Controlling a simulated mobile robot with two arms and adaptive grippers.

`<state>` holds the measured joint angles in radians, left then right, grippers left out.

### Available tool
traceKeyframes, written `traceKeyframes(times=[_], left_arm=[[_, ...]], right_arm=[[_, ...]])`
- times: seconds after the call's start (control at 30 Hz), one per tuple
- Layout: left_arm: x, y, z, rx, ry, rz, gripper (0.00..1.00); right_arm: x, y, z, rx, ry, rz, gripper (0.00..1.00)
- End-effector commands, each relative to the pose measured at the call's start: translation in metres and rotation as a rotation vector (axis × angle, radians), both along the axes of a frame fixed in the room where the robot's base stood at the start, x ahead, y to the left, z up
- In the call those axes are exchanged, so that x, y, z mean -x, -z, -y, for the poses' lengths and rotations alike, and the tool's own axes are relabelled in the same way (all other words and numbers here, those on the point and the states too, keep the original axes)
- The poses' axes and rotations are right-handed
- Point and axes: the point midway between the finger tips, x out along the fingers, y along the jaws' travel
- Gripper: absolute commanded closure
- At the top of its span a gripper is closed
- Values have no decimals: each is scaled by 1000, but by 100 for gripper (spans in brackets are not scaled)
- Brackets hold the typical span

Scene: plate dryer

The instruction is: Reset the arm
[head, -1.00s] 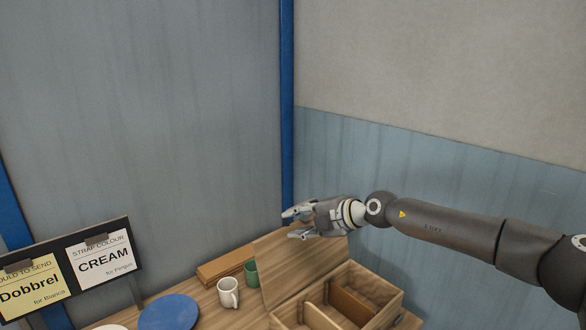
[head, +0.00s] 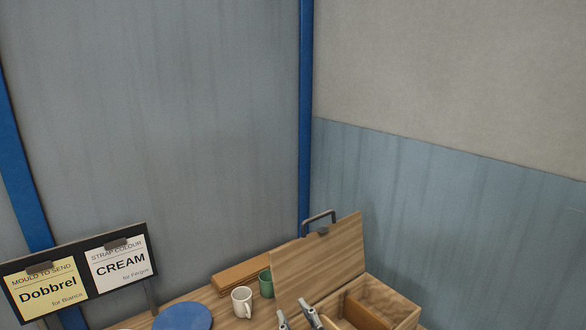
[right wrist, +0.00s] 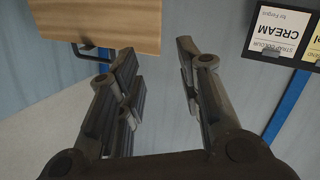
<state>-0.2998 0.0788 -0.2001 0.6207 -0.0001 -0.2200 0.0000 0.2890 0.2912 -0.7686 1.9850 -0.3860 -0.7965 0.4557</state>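My right gripper (head: 297,316) shows only its two fingertips at the bottom edge of the head view, in front of the wooden box (head: 343,299). The fingers are apart, and in the right wrist view the gripper (right wrist: 158,65) is open with nothing between its fingers. The box's lid (head: 335,256) stands raised, with a dark handle (head: 318,220) at its top edge. The lid also shows in the right wrist view (right wrist: 100,18), beyond the left finger. The rest of my right arm is out of the head view. My left gripper is not in view.
A white mug (head: 241,302), a green mug (head: 266,283), a blue disc (head: 183,318) and a flat wooden piece (head: 238,276) are on the table left of the box. A sign board (head: 78,270) with two cards stands at far left. Walls close off the back.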

Motion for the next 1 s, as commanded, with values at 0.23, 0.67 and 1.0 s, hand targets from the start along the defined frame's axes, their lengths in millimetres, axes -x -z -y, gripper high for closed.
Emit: traceKeyframes(times=[0.23, 0.67, 1.0], left_arm=[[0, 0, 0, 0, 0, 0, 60], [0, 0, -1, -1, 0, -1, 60], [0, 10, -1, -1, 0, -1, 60]], right_arm=[[76, 86, 82, -28, 212, -398, 67], [243, 168, 176, 29, 369, -941, 67], [292, 222, 195, 66, 385, -1112, 67]])
